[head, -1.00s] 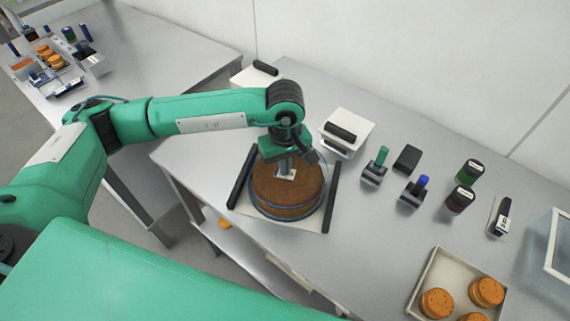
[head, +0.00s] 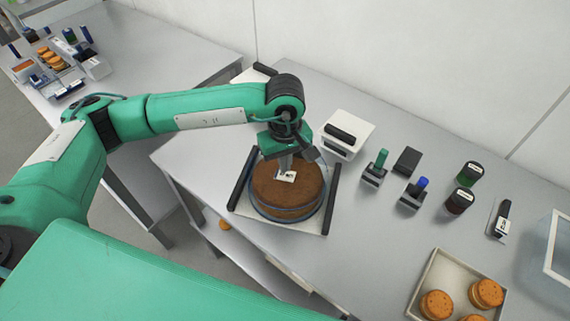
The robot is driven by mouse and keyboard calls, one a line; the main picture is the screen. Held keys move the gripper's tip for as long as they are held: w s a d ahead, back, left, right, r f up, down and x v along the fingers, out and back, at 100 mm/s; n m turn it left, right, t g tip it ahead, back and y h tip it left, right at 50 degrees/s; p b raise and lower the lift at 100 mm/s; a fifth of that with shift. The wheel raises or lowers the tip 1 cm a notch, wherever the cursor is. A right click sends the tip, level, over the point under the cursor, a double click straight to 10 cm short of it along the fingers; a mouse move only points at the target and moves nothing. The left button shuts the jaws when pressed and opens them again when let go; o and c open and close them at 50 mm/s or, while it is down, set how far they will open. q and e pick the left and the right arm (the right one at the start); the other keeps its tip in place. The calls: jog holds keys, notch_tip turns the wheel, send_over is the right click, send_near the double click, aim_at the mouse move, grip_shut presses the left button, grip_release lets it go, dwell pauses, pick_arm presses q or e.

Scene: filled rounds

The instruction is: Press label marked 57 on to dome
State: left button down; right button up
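The dome is a round brown, cake-like piece (head: 270,192) with a blue band around its lower edge. It sits on a white square board (head: 246,208) with a black bar along each side. A small white label (head: 287,176) with a dark mark shows at the dome's top; its number is too small to read. My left gripper (head: 285,167) points down over the dome, its fingertips at the label's far edge. I cannot tell whether the fingers grip the label or only touch it, or whether the label lies flat. My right gripper is not in view.
Right of the dome stand a white block with a black handle (head: 346,136), a green-handled stamp (head: 376,168), a blue-handled stamp (head: 416,192) and two dark jars (head: 461,200). A tray (head: 428,272) of filled rounds is at the lower right. Bare table lies between.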

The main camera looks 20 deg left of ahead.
pick_arm(q)
notch_tip(320, 180, up, 6)
jog(key=p, duration=0.1)
dwell(0.6)
dwell(0.5)
